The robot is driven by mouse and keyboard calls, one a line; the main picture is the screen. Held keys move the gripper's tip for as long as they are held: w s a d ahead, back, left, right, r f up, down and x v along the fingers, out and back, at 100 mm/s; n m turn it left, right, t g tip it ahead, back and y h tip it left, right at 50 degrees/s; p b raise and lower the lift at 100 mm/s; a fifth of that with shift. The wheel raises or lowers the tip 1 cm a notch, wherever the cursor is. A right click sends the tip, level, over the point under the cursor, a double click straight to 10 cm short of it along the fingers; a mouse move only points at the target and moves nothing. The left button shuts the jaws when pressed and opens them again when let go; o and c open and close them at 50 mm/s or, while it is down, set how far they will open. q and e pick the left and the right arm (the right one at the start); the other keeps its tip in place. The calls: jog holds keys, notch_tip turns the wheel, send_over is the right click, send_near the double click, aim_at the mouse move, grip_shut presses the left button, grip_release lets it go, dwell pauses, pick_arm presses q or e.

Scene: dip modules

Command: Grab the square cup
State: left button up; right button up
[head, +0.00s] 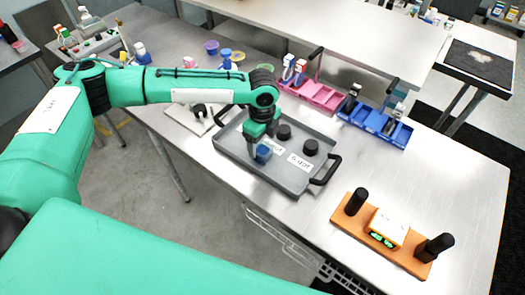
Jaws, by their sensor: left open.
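A small blue cup (264,153), squarish in outline, is on the grey tray (228,152) toward its left side. My left gripper (256,150) reaches down over the tray from above, with its fingers right at the blue cup. The gripper is open. Its fingers hide part of the cup, and I cannot tell whether they touch it. My right gripper is not in view.
Two dark round pieces (310,148) and white labels are on the tray, which has black handles. An orange stand (385,237) with black posts is at the right. Pink (318,95) and blue (375,122) bins stand behind.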

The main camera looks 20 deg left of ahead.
aim_at(262, 151)
pick_arm(q)
jog(key=f, duration=0.1)
jog(key=f+p, duration=0.1)
jog(key=f, duration=0.1)
jog(key=f+p, duration=0.1)
jog(key=f, duration=0.1)
jog(key=shift+w+f, duration=0.25)
jog(key=shift+w, duration=0.05)
jog(key=shift+f, duration=0.25)
jog(key=c, duration=1)
jog(key=shift+c, duration=0.2)
